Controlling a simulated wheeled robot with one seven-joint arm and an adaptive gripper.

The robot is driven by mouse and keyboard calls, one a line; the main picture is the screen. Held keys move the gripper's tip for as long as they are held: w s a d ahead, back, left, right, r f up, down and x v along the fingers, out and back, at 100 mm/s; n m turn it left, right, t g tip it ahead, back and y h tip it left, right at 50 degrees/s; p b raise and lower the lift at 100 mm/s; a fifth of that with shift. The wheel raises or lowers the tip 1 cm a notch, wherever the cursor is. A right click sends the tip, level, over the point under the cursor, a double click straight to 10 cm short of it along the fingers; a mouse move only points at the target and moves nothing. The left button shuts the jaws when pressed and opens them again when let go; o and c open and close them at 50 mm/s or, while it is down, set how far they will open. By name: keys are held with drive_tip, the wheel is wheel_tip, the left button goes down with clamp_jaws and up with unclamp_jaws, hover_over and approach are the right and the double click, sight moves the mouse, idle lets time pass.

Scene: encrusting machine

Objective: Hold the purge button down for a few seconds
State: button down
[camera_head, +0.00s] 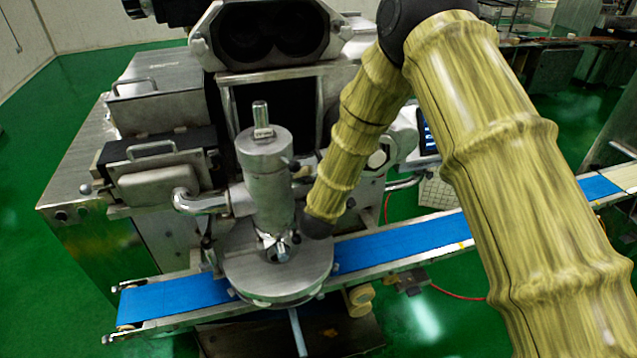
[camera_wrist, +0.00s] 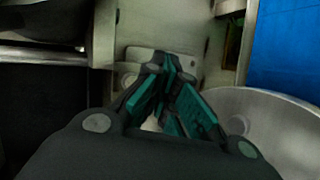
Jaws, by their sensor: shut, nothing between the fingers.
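My gripper (camera_wrist: 170,68) shows in the wrist view with its dark and green fingers drawn together at the tips, with nothing between them. Just beyond the tips is a pale grey plate (camera_wrist: 143,57) on the machine's metal face. The fingers cover part of it, and I cannot tell whether the tips touch it. I cannot make out the purge button in either view; it may be hidden behind the fingers. In the head view the encrusting machine (camera_head: 150,105) stands at the left and middle. My arm reaches down to it, and the gripper itself is hidden there.
A steel cylinder (camera_head: 268,185) stands on a round metal disc (camera_head: 300,285) close beside my arm. A blue conveyor belt (camera_head: 405,238) runs beneath, also visible in the wrist view (camera_wrist: 290,50). A screen (camera_head: 428,135) sits behind my arm. Green floor is open at the left.

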drive_tip(key=shift+s+d, duration=0.3)
drive_tip(key=shift+s, duration=0.6)
drive_tip(key=s+d+f+m+g+y+b, duration=0.1)
drive_tip(key=s+d+f+m+g+b, duration=0.4)
drive_tip(key=s+f, duration=0.7)
drive_tip(key=s+d+f+m+g+b, duration=0.1)
drive_tip(key=s+d+f+m+b, duration=0.2)
drive_tip(key=s+d+f, duration=0.9)
drive_tip(key=s+d+f+m+g+b, duration=0.2)
drive_tip(key=s+f, duration=0.5)
drive_tip(key=s, duration=0.6)
drive_tip(key=s+d+f+m+g+b, duration=0.2)
drive_tip(key=s+f+m+g+b, duration=0.2)
drive_tip(key=s, duration=0.9)
wheel_tip(320, 180, down, 3)
drive_tip(key=m+b, duration=0.1)
drive_tip(key=m, duration=0.2)
drive_tip(key=shift+f+y, duration=0.15)
drive_tip(key=shift+y, duration=0.25)
drive_tip(key=shift+d, duration=0.1)
